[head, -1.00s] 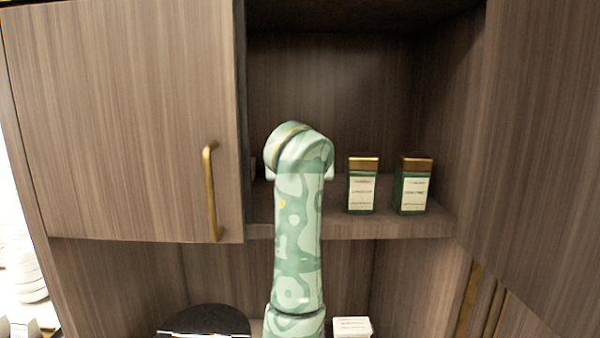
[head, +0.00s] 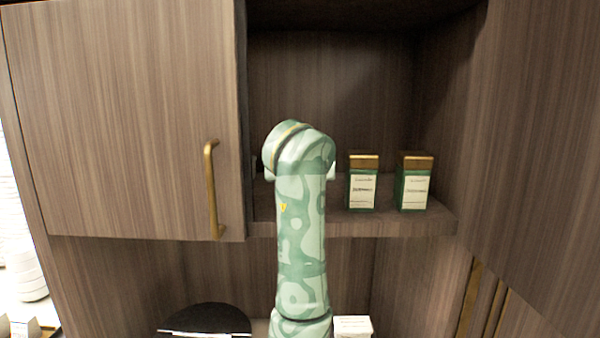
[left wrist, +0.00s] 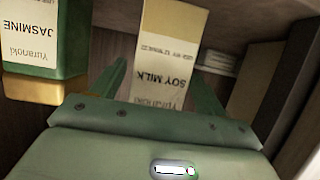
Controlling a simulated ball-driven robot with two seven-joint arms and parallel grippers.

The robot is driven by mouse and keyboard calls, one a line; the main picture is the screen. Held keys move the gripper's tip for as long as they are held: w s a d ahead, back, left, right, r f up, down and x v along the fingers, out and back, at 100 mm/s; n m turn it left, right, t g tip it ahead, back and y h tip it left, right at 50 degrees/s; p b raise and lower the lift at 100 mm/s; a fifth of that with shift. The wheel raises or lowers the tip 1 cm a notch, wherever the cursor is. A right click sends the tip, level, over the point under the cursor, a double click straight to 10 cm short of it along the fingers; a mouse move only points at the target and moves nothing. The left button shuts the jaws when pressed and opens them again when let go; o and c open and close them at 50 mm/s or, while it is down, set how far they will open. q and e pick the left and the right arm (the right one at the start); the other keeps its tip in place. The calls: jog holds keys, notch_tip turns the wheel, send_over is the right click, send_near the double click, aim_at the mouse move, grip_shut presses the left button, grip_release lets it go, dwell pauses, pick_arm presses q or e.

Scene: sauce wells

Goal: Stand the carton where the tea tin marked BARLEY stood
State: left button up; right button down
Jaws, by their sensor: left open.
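The soy milk carton (left wrist: 165,55), white and tan with SOY MILK on its label, is between the two green fingers of my left gripper (left wrist: 158,82) in the left wrist view. The gripper is open around it; I cannot tell whether a finger touches it. A green tea tin marked JASMINE (left wrist: 38,45), with a gold lid, is left of the carton there. In the head view two green tins, a nearer-to-arm tin (head: 362,183) and a right tin (head: 413,183), stand on the shelf, their labels too small to read. My arm hides the left gripper and carton there. No BARLEY label is readable.
The shelf (head: 400,224) is in an open cabinet bay. A cabinet door (head: 130,120) with a brass handle (head: 212,190) bounds it on the left, a wood panel (head: 520,150) on the right. A white box (head: 352,327) and a dark round object (head: 205,318) are below.

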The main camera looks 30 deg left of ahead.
pick_arm(q)
jog(key=b+v, duration=0.2)
jog(key=v, duration=0.8)
jog(key=shift+b, duration=0.4)
jog(key=shift+s+d, duration=0.1)
